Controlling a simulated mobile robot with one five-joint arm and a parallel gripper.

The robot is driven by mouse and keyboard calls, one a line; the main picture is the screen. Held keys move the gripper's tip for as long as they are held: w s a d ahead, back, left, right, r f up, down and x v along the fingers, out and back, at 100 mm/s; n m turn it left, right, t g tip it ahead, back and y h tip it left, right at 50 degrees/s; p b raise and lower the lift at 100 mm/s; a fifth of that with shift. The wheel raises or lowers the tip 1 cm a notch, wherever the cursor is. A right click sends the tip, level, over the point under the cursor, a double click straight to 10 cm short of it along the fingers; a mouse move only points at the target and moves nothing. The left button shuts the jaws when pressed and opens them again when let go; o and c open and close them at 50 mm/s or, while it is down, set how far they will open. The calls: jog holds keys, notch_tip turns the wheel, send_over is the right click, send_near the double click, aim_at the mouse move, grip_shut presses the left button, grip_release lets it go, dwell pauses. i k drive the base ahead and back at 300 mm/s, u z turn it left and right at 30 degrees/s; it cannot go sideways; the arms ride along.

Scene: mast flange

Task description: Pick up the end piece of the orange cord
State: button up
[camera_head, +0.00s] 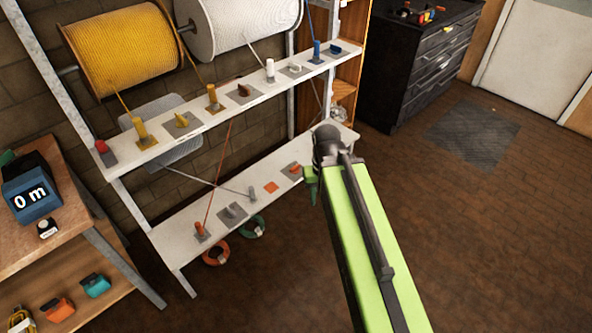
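Another orange piece (294,169) lies on a grey pad near that shelf's right end, beside a flat orange square (270,187). My green arm reaches in from the bottom right. My gripper (311,186) is mostly hidden at its far end, right of the lower shelf and apart from the upright piece. Its opening is not clear.
The upper shelf (185,131) holds yellow, white and blue pieces under a yellow spool (122,42) and a white spool (236,20). Orange (215,254) and green coils (252,228) lie below the lower shelf. A wooden bench (60,255) stands left; brick floor is clear at right.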

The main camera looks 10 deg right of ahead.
aim_at(201, 233)
jog(key=u, duration=0.05)
jog(key=i, duration=0.9)
jog(key=u, duration=4.9)
jog(key=i, duration=0.15)
jog(key=z, duration=2.5)
jog(key=i, duration=0.35)
jog(key=u, duration=0.5)
jog(key=k, duration=0.2)
jog(key=u, duration=0.1)
